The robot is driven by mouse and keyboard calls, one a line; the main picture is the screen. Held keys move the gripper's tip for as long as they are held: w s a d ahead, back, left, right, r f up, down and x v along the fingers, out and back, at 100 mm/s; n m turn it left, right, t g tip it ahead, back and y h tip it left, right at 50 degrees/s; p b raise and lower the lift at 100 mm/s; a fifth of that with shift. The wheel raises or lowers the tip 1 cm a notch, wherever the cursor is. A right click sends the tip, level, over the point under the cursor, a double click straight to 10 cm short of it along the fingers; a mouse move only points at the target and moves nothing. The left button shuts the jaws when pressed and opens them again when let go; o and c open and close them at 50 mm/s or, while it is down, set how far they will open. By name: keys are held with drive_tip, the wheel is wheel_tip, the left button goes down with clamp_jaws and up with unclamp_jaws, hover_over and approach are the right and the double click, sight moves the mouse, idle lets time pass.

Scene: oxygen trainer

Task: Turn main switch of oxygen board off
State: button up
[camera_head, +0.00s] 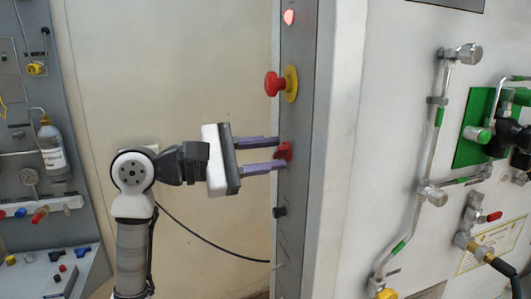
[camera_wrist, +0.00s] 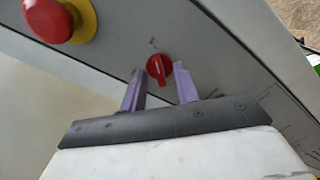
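The main switch is a small red rotary knob (camera_head: 284,151) on the narrow grey side face of the oxygen board (camera_head: 294,112). In the wrist view the red knob (camera_wrist: 159,69) shows a raised grip bar, roughly upright in the picture. My gripper (camera_head: 281,153) is open, with its two purple fingers pointing at the panel around the knob's height. In the wrist view the fingers (camera_wrist: 158,78) stand on either side of the knob, with gaps between them and it. Whether the fingertips touch the panel cannot be told.
A red mushroom button on a yellow base (camera_head: 275,84) sticks out above the knob, and a red lamp (camera_head: 289,17) is higher up. A small black knob (camera_head: 279,212) sits below. Pipes and valves (camera_head: 432,195) cover the board's front at right.

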clamp_jaws()
drive_tip(key=shift+f+n+b, duration=0.15)
drive_tip(key=shift+n+b, duration=0.6)
drive_tip(key=shift+n, duration=0.35)
drive_tip(key=n+b, duration=0.1)
drive_tip(key=n, duration=0.2)
drive_tip(key=shift+n, duration=0.3)
drive_tip(key=n+b, duration=0.2)
drive_tip(key=n, duration=0.4)
drive_tip(key=n+b, duration=0.1)
drive_tip(key=n, duration=0.5)
drive_tip(key=shift+s, duration=0.1)
